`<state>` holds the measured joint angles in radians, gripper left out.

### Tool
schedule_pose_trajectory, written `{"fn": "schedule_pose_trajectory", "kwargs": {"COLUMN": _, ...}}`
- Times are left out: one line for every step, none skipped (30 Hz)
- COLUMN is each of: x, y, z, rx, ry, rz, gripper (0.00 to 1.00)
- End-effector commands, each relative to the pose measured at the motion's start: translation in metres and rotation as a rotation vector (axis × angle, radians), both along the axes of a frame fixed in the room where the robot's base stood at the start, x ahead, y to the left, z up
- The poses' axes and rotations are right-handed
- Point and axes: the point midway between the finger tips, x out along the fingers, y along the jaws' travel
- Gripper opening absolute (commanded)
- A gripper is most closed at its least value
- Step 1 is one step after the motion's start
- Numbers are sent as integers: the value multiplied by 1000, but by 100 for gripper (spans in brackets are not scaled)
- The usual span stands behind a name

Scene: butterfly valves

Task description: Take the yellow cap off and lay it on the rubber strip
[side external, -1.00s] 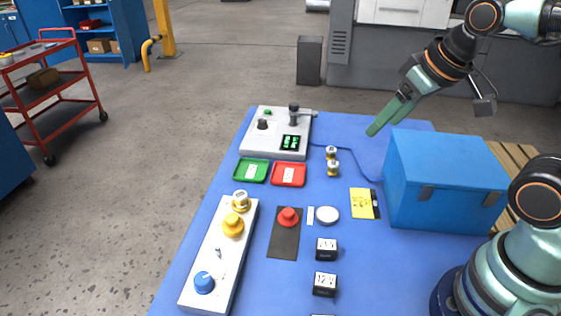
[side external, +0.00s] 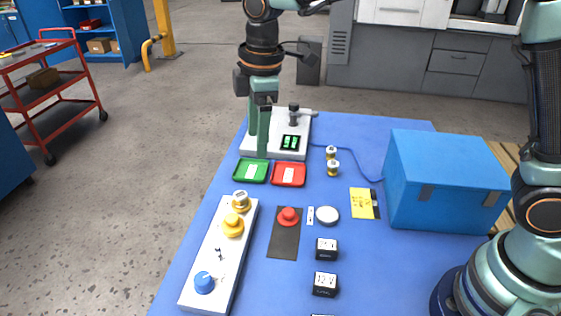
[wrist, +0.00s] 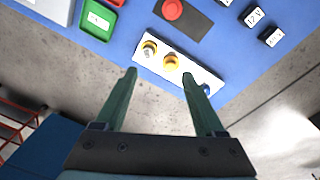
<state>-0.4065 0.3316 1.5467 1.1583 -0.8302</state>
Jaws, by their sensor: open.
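The white valve board (side external: 221,263) lies at the left of the blue mat. The yellow cap (side external: 232,225) sits on it, between a yellow-based metal fitting (side external: 240,201) and a blue knob (side external: 204,282). In the wrist view the yellow cap (wrist: 170,62) shows beyond my fingertips. The dark rubber strip (side external: 284,245) lies right of the board, with a red knob-like piece (side external: 288,216) on its far end; its near part is bare. My gripper (side external: 258,155) is open and empty, pointing down above the far left of the mat, apart from the cap.
Green (side external: 251,171) and red (side external: 288,175) trays lie beyond the board. A grey test unit (side external: 262,147) stands at the far edge, a blue box (side external: 440,182) at the right.

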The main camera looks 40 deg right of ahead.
Motion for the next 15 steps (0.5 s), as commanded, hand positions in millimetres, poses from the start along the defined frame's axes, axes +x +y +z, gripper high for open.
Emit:
{"fn": "schedule_pose_trajectory", "kwargs": {"x": 4, "y": 16, "z": -12, "rx": -15, "ry": 23, "rz": 71, "gripper": 71}}
{"fn": "schedule_pose_trajectory", "kwargs": {"x": 6, "y": 23, "z": -18, "rx": -22, "ry": 33, "rz": 109, "gripper": 71}}
{"fn": "schedule_pose_trajectory", "kwargs": {"x": 7, "y": 32, "z": -25, "rx": -29, "ry": 44, "rz": 157, "gripper": 71}}
{"fn": "schedule_pose_trajectory", "kwargs": {"x": 8, "y": 38, "z": -30, "rx": -35, "ry": 53, "rz": 187, "gripper": 71}}
{"fn": "schedule_pose_trajectory", "kwargs": {"x": 9, "y": 43, "z": -34, "rx": -40, "ry": 61, "rz": 216, "gripper": 71}}
{"fn": "schedule_pose_trajectory", "kwargs": {"x": 10, "y": 49, "z": -40, "rx": -45, "ry": 70, "rz": 251, "gripper": 71}}
{"fn": "schedule_pose_trajectory", "kwargs": {"x": 10, "y": 53, "z": -43, "rx": -49, "ry": 74, "rz": 271, "gripper": 71}}
{"fn": "schedule_pose_trajectory", "kwargs": {"x": 11, "y": 56, "z": -46, "rx": -51, "ry": 78, "rz": 289, "gripper": 71}}
{"fn": "schedule_pose_trajectory", "kwargs": {"x": 11, "y": 60, "z": -49, "rx": -54, "ry": 82, "rz": 308, "gripper": 71}}
{"fn": "schedule_pose_trajectory", "kwargs": {"x": 11, "y": 62, "z": -51, "rx": -56, "ry": 85, "rz": 319, "gripper": 71}}
{"fn": "schedule_pose_trajectory", "kwargs": {"x": 11, "y": 63, "z": -52, "rx": -56, "ry": 87, "rz": 328, "gripper": 71}}
{"fn": "schedule_pose_trajectory", "kwargs": {"x": 11, "y": 64, "z": -55, "rx": -58, "ry": 89, "rz": 334, "gripper": 71}}
{"fn": "schedule_pose_trajectory", "kwargs": {"x": 11, "y": 65, "z": -58, "rx": -58, "ry": 91, "rz": 337, "gripper": 71}}
{"fn": "schedule_pose_trajectory", "kwargs": {"x": 10, "y": 65, "z": -61, "rx": -58, "ry": 92, "rz": 338, "gripper": 71}}
{"fn": "schedule_pose_trajectory", "kwargs": {"x": 10, "y": 65, "z": -67, "rx": -59, "ry": 94, "rz": 338, "gripper": 71}}
